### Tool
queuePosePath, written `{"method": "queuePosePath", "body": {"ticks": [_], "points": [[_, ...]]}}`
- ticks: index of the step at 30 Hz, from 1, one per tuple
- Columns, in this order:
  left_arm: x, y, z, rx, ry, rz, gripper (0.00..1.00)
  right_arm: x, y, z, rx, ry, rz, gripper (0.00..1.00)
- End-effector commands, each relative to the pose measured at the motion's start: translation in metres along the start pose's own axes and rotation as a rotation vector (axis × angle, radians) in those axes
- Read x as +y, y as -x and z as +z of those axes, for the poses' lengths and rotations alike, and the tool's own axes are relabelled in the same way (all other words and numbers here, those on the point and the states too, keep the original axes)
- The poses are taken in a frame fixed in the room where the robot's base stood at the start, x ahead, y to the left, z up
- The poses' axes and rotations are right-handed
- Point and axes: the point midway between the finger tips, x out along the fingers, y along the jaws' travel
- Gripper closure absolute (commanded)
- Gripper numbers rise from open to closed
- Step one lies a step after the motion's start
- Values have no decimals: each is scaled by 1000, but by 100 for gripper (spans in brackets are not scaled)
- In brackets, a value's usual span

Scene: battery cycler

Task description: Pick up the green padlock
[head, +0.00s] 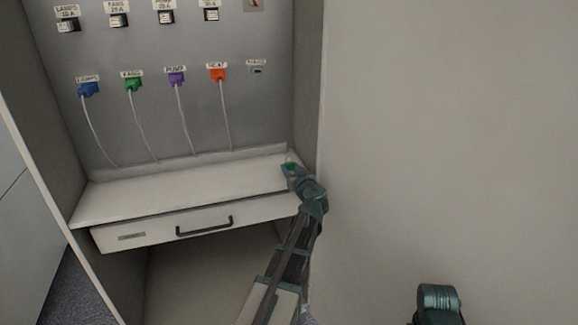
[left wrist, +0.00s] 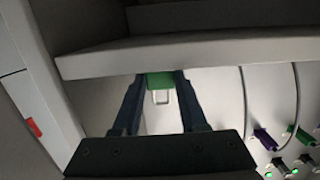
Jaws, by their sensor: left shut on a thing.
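The green padlock (head: 290,164) is a small green block at the right end of the white shelf (head: 180,190). In the left wrist view the padlock (left wrist: 160,80) has a green body and a pale shackle (left wrist: 161,97). My left gripper (head: 292,169) is shut on its body, one dark finger on each side. The left wrist view shows the scene upside down. The padlock is close to the shelf edge there; I cannot tell whether it touches the shelf. Part of my right arm shows at the lower right of the head view, but its gripper is not visible.
A drawer (head: 160,235) with a black handle (head: 204,227) is under the shelf. The back panel (head: 200,120) carries blue (head: 88,89), green (head: 133,84), purple (head: 177,78) and orange (head: 217,73) plugs with hanging cables. The cabinet's right wall (head: 308,90) stands close beside my left gripper.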

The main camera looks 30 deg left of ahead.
Motion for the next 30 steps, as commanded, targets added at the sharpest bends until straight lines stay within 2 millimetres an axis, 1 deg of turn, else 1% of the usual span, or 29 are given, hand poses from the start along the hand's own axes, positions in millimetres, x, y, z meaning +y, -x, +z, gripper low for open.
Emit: {"method": "queuePosePath", "body": {"ticks": [1,15,26,30], "points": [[0,1,-5,0,0,0,98,0,5,0,0,0,0,50],[0,3,-27,0,0,0,98,3,27,2,0,0,0,50],[0,4,-27,0,0,0,98,3,27,2,0,0,0,50],[0,9,-27,0,0,1,98,3,27,2,0,0,0,50]]}}
